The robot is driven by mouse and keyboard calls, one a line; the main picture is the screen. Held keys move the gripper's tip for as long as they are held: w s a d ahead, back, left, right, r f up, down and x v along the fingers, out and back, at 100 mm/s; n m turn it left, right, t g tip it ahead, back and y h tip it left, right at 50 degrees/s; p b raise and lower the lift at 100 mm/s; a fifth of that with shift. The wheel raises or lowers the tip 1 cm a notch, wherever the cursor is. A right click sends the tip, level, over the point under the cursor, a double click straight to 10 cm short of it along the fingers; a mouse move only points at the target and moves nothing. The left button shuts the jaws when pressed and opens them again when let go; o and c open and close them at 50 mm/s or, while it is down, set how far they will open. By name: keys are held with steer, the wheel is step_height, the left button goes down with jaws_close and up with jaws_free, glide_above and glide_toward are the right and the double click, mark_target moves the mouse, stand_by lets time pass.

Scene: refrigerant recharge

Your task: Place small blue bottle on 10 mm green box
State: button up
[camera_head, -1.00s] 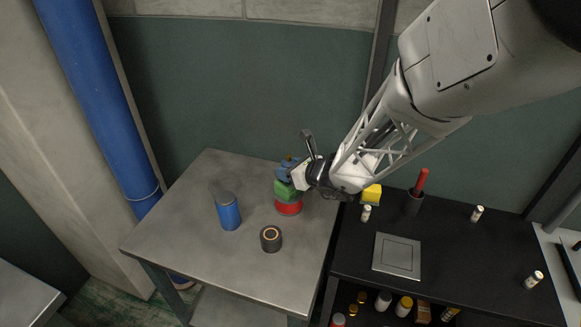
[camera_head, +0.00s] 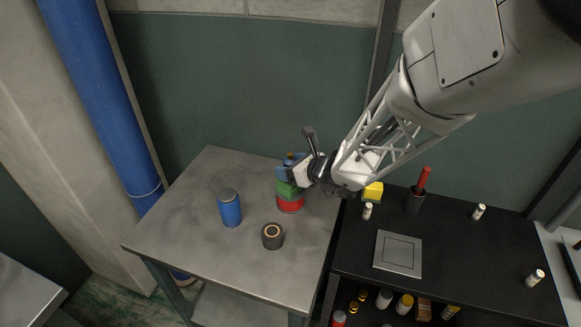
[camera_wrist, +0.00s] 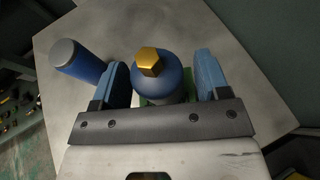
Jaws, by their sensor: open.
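The small blue bottle (camera_wrist: 156,83) has a gold hexagonal cap and stands between the two blue fingers of my gripper (camera_wrist: 160,85) in the wrist view. The fingers are open, with a gap on each side of it. In the head view its top (camera_head: 290,159) shows only partly, beside my gripper (camera_head: 297,172). It stands on the green box (camera_head: 287,188), which sits on a red round thing (camera_head: 290,204) on the grey table. A strip of the green box also shows under the bottle in the wrist view (camera_wrist: 148,102).
A larger blue can (camera_head: 230,209) and a dark roll of tape (camera_head: 272,236) stand on the grey table (camera_head: 190,240). It also shows in the wrist view, left of my fingers. The black bench (camera_head: 460,260) at right holds a yellow block, a red-handled tool and small white bottles.

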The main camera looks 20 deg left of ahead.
steer(key=v, duration=1.2)
steer(key=shift+s, duration=0.1)
stand_by(0.7)
steer(key=s+d+r+n+h, duration=0.4)
steer(key=s+d+n, duration=0.3)
steer(key=d, duration=0.3)
steer(key=s+d+r+n+g+h, duration=0.1)
steer(key=s+d+r+n+h, duration=0.3)
steer(key=s+d+n, duration=0.4)
steer(key=s+d+r+n+g+h, duration=0.1)
steer(key=s+d+r+n+h, duration=0.3)
steer(key=s+d+n, duration=0.3)
steer(key=s+d, duration=0.1)
steer(key=d, duration=0.4)
steer(key=shift+h, duration=0.3)
